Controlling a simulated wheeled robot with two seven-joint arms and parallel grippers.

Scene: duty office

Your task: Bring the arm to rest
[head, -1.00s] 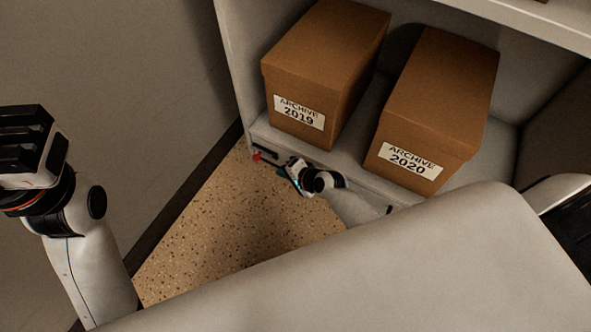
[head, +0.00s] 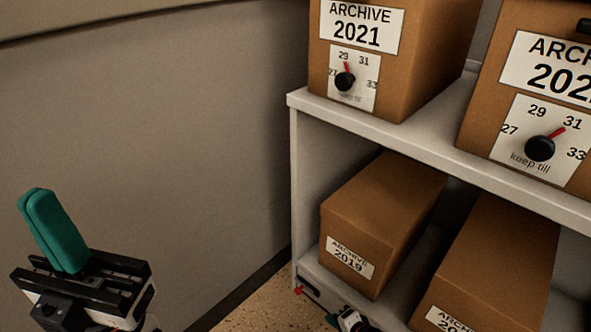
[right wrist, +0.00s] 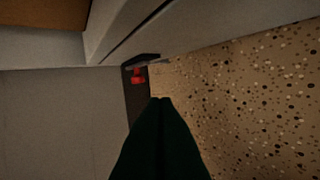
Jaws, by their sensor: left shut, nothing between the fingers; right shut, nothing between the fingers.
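My left gripper (head: 38,196) is at the lower left in the head view. Its teal fingers are shut, point up and hold nothing, in front of the bare wall. My right gripper (head: 332,320) shows only in part at the bottom edge of the head view, low by the front of the shelf unit. In the right wrist view its dark green fingers (right wrist: 162,102) are shut and empty, above the speckled floor and near a small red thing (right wrist: 138,76) at the wall's foot. The red thing also shows in the head view (head: 299,291).
The shelf unit (head: 293,150) holds the ARCHIVE 2021 box (head: 430,50) and another dial-fronted box (head: 488,100) above. The ARCHIVE 2019 box (head: 385,205) and another box (head: 500,250) stand below. The grey wall (head: 150,140) is at left; speckled floor (head: 262,302) shows between.

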